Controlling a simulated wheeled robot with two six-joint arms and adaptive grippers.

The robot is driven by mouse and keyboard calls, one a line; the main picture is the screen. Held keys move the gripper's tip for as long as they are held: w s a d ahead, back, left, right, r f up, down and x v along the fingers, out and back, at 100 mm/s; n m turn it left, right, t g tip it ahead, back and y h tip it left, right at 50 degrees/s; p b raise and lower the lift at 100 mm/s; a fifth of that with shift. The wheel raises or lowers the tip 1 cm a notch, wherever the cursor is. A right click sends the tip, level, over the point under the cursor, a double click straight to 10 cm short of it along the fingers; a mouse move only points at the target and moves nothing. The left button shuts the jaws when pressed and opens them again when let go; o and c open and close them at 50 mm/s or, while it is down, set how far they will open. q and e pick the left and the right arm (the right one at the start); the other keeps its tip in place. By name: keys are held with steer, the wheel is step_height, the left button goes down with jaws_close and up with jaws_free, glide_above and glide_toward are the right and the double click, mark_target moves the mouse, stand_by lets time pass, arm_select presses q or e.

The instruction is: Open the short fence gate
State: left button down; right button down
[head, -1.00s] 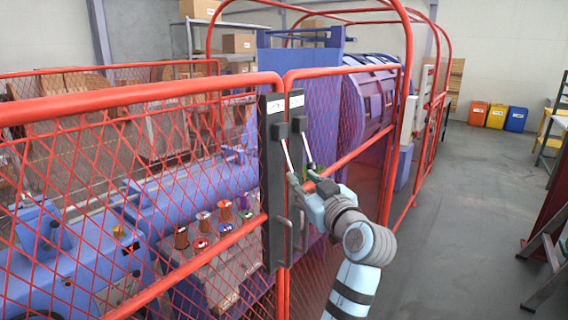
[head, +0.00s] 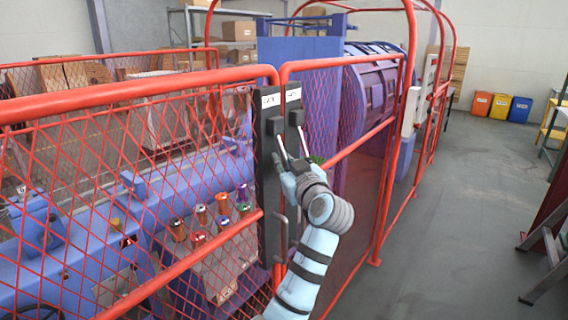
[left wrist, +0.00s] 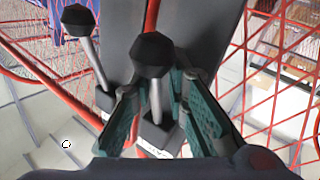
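The shorter red mesh gate panel (head: 345,150) stands to the right of a longer red mesh panel (head: 120,180). Dark latch plates with white labels stand side by side where they meet. Each plate has a lever: a left lever (head: 281,146) and a right lever (head: 303,140). My left gripper (head: 282,166) is at the left lever in the head view. In the left wrist view, its teal-padded fingers (left wrist: 160,105) stand on both sides of a black-knobbed lever (left wrist: 150,55), with gaps visible. The other lever (left wrist: 80,22) is outside the fingers. My right gripper is not in view.
A handle (head: 282,238) sits low on the latch plates. A blue machine drum (head: 375,85) and colored spools (head: 222,205) are behind the fence. Open grey floor (head: 450,210) lies to the right, with a metal stand (head: 545,245) at the far right edge.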

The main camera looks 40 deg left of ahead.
arm_select(q)
steer(key=shift+d, duration=0.1)
steer(key=d+r+n+g+h+p, duration=0.1)
steer(key=d+r+n+h+p, duration=0.1)
steer(key=p, duration=0.4)
steer(key=shift+d+r+g+h+p, duration=0.35)
steer(key=shift+d+r+h, duration=0.1)
steer(key=shift+h, duration=0.35)
steer(key=shift+d+f+h, duration=0.15)
steer(key=shift+f+h, duration=0.15)
steer(key=shift+f, duration=0.05)
